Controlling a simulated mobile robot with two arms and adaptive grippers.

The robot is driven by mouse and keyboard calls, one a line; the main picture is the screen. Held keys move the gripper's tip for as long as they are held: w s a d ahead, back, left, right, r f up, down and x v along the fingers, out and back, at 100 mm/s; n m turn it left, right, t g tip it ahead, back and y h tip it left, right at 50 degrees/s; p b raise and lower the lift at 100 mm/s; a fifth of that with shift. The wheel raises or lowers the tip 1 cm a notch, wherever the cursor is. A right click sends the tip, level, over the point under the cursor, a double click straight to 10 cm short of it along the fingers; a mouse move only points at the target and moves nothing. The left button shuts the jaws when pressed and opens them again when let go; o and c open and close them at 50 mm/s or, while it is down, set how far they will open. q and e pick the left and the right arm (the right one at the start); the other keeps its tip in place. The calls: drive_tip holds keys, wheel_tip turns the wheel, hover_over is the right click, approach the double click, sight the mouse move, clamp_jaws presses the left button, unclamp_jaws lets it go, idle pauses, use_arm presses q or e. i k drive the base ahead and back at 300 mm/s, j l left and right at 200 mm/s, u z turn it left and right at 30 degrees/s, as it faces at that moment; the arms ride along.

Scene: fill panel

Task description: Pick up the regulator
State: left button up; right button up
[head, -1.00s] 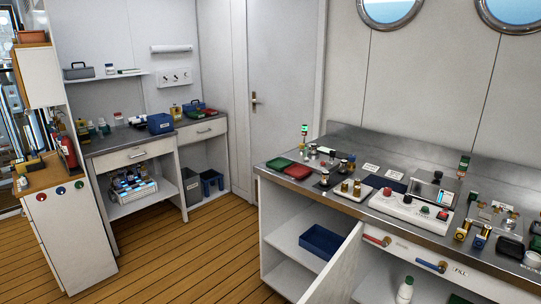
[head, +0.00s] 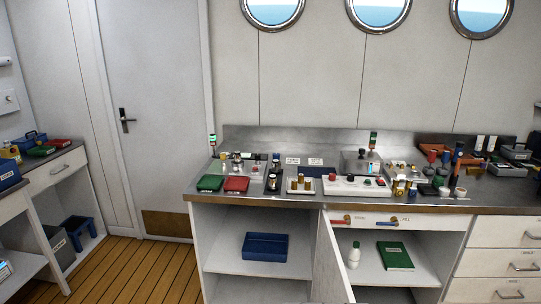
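I cannot tell for certain which item is the regulator; the parts on the steel counter (head: 255,199) are small in the head view. A white tray with two brass-coloured fittings (head: 299,184) sits left of the white control panel (head: 355,187), which has red and dark knobs. Several brass and dark fittings (head: 401,188) stand just right of the panel. A dark upright item (head: 273,180) stands left of the tray. Neither of my grippers is in view.
Below, a cabinet door (head: 340,262) stands open into the floor space. A blue bin (head: 265,246) sits on the shelf. Wooden floor (head: 150,275) is clear at left.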

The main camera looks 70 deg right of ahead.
sight(238, 154)
drive_tip(key=i+l+z, duration=0.15)
drive_tip(key=z, duration=0.25)
drive_tip(key=i+z, duration=0.65)
drive_tip(key=z, duration=0.2)
drive_tip(key=i+z, duration=0.25)
drive_tip(key=z, duration=0.15)
drive_tip(key=i+j+z, duration=0.2)
drive_tip(key=z, duration=0.2)
drive_tip(key=i, duration=0.05)
